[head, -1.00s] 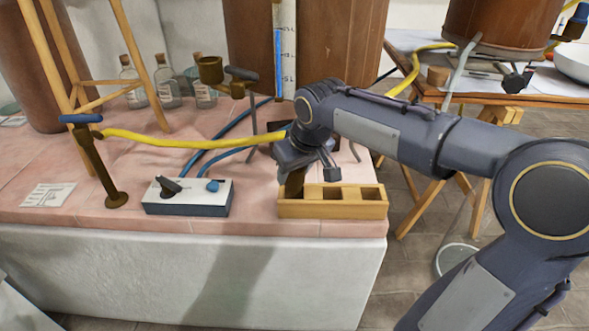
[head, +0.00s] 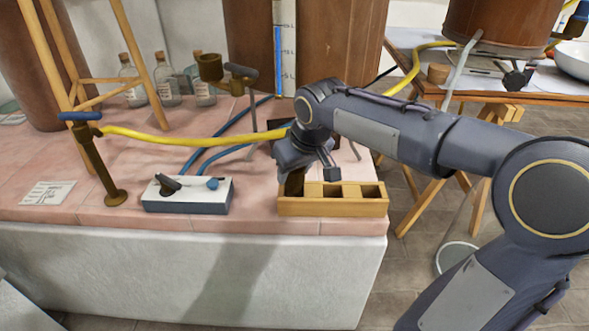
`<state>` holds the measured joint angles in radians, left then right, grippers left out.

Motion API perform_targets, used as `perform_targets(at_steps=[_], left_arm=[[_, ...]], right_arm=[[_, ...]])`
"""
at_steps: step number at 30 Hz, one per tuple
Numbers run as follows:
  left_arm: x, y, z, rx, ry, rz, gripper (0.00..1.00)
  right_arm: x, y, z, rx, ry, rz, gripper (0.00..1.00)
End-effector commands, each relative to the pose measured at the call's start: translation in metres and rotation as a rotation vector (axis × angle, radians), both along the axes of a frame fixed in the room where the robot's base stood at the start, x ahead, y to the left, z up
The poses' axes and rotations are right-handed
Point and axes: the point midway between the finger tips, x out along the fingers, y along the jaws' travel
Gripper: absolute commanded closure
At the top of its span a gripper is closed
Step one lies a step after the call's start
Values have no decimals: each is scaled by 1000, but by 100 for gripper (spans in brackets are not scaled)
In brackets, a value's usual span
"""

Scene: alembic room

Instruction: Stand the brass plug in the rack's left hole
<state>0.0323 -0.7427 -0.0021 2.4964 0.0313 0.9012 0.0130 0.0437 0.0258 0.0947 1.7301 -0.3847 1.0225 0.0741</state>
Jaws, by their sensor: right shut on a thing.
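The wooden rack (head: 333,207) sits at the front right corner of the pink tiled counter, with square holes along its top. My right gripper (head: 294,172) is over the rack's left hole, pointing down. It is shut on the brass plug (head: 294,184), a dark brown-gold piece whose lower end is at or in the left hole. How deep the plug sits is hidden by the rack's front wall. The rack's middle and right holes look empty. My left gripper is not in view.
A white and blue control box (head: 187,195) with a lever and blue knob stands left of the rack. A brass standpipe (head: 100,165) feeds a yellow hose (head: 180,140) crossing behind. Blue tubes (head: 215,155) run behind the box. Glass bottles (head: 165,88) stand at the back.

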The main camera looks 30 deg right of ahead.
Motion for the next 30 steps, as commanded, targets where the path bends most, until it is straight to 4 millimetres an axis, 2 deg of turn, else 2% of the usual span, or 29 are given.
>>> perform_targets(at_steps=[30], left_arm=[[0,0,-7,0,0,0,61]], right_arm=[[0,0,-12,0,-1,0,83]])
